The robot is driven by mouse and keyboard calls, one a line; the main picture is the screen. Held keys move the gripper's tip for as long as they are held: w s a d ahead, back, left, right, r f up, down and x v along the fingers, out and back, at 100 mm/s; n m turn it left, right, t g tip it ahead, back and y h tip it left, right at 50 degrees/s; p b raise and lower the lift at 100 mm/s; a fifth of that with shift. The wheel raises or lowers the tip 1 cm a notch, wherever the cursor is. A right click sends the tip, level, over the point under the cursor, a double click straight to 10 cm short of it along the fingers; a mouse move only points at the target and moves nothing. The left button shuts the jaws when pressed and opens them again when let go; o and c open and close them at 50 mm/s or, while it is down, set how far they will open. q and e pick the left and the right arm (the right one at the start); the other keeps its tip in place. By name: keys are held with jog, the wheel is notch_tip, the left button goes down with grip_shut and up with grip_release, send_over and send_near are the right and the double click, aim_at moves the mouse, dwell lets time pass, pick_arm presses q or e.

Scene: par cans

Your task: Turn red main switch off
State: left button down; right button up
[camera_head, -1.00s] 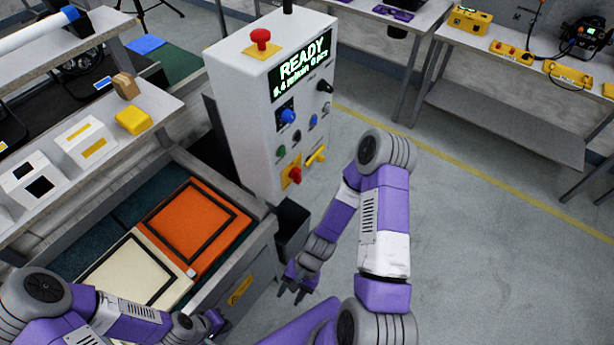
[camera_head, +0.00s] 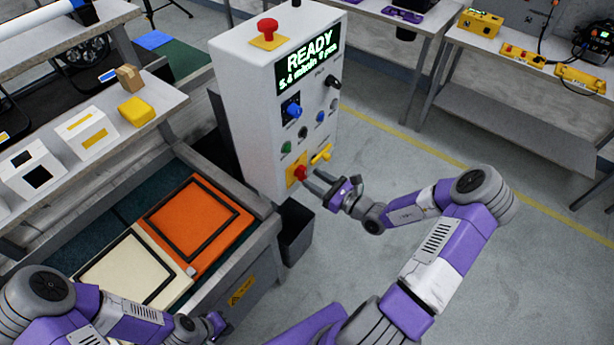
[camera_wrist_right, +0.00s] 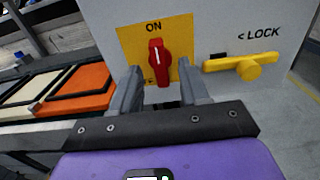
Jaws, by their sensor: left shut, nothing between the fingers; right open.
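The red main switch (camera_head: 300,173) sits on a yellow plate low on the front of the white control cabinet (camera_head: 250,120). In the right wrist view the red switch (camera_wrist_right: 159,62) stands with its handle upright and its white line toward the "ON" label. My right gripper (camera_head: 317,180) is open just in front of the switch. In the wrist view its fingers (camera_wrist_right: 160,85) stand below and to either side of the knob, seemingly not touching it. My left gripper (camera_head: 217,324) is shut and empty at the lower left, beside the workbench.
A yellow lock lever (camera_wrist_right: 245,66) is right of the switch. Above are several knobs and a display (camera_head: 308,62) reading "READY". A red mushroom button (camera_head: 267,27) tops the cabinet. A dark bin (camera_head: 296,235) stands below. Floor to the right is clear.

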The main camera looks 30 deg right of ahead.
aim_at(306, 175)
jog(key=shift+x, duration=1.7)
jog(key=shift+c, duration=0.2)
grip_shut()
